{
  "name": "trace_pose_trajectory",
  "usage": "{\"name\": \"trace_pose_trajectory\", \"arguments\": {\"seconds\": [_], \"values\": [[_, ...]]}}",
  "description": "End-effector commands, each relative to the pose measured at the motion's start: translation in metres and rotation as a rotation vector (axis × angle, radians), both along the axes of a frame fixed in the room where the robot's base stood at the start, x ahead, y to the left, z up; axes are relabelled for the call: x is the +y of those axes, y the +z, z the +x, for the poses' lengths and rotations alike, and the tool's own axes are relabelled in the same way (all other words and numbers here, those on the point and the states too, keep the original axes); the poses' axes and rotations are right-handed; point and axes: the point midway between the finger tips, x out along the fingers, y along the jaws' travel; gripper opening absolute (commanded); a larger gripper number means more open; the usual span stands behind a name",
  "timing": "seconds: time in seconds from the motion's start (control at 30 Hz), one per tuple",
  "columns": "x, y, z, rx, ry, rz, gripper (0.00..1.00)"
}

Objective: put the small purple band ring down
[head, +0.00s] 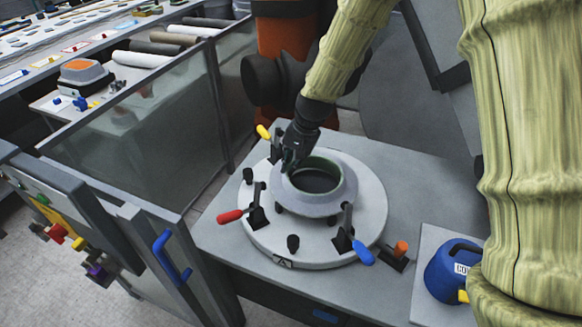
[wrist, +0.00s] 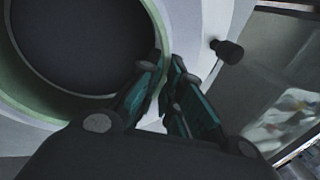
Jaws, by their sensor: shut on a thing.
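My gripper (head: 291,158) is at the back-left rim of a pale grey ring-shaped mould (head: 340,199) with a green inner wall. In the wrist view my gripper's two fingers (wrist: 163,82) are close together, on either side of the mould's rim (wrist: 177,22). The ring stands in the middle of a round white plate (head: 272,248); I cannot tell if it rests fully or is slightly raised. I see no purple ring in my fingers. A small purple item (head: 96,271) shows on the panel at left; its shape is unclear.
Clamps with a red handle (head: 230,216), a yellow handle (head: 263,132) and a blue handle (head: 362,252) surround the mould. A blue container (head: 452,268) stands at right on the grey table (head: 225,236). A glass-sided barrier (head: 150,130) is at left.

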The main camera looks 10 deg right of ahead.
Motion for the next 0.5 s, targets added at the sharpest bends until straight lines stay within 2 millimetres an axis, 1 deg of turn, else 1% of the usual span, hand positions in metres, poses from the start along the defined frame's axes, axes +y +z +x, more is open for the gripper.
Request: {"name": "trace_pose_trajectory", "arguments": {"seconds": [0.1,0.2,0.47,0.5], "values": [[0.000,-0.012,0.000,0.002,0.000,0.001,0.00],[0.000,-0.017,0.000,-0.001,0.000,0.000,0.00],[0.000,-0.018,0.000,-0.001,0.000,-0.001,0.00],[0.000,-0.019,0.000,-0.001,0.000,-0.001,0.09]]}}
